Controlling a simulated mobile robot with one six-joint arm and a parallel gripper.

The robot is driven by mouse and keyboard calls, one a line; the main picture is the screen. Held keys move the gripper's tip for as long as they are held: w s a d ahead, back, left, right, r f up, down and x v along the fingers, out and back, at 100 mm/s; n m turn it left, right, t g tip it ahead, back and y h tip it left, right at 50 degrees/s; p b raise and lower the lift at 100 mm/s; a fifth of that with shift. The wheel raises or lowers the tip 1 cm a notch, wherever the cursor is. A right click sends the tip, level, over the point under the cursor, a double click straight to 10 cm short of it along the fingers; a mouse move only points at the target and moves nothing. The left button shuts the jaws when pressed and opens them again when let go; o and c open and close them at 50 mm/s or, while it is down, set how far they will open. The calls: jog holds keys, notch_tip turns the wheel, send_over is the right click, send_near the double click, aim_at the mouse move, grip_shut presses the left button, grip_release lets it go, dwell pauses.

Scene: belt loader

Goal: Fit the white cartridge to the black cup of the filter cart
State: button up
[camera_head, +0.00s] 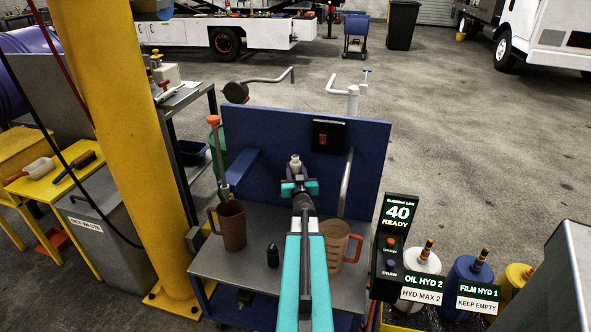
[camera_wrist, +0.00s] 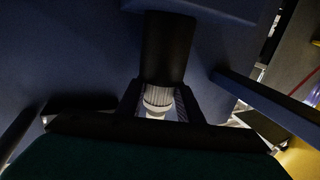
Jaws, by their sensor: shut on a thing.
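My gripper (camera_head: 299,188) is in front of the blue upright panel of the filter cart. The black cup (camera_wrist: 166,45) is against the blue panel, directly above the cartridge in that picture. The cartridge's far end meets the cup's edge in view; I cannot tell whether it is inside or just touching. A pale fitting (camera_head: 295,161) shows just above the gripper.
On the cart's grey top stand a brown jug (camera_head: 231,226), a small black object (camera_head: 272,255) and a tan jug (camera_head: 334,245). The blue panel (camera_head: 255,130) carries a black switch box (camera_head: 328,136). A yellow post (camera_head: 125,150) stands left; a display (camera_head: 397,220) stands right.

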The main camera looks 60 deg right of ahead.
jog(key=shift+f, duration=0.1)
jog(key=o, duration=1.3)
jog(key=shift+o, duration=0.2)
jog(key=shift+s, duration=0.1)
jog(key=shift+v, duration=2.75)
jog(key=v, duration=0.1)
jog(key=p+v, duration=0.2)
jog(key=shift+a+r, duration=0.1)
jog(key=shift+r, duration=0.15)
jog(key=shift+a+p, duration=0.1)
jog(key=shift+p, duration=0.4)
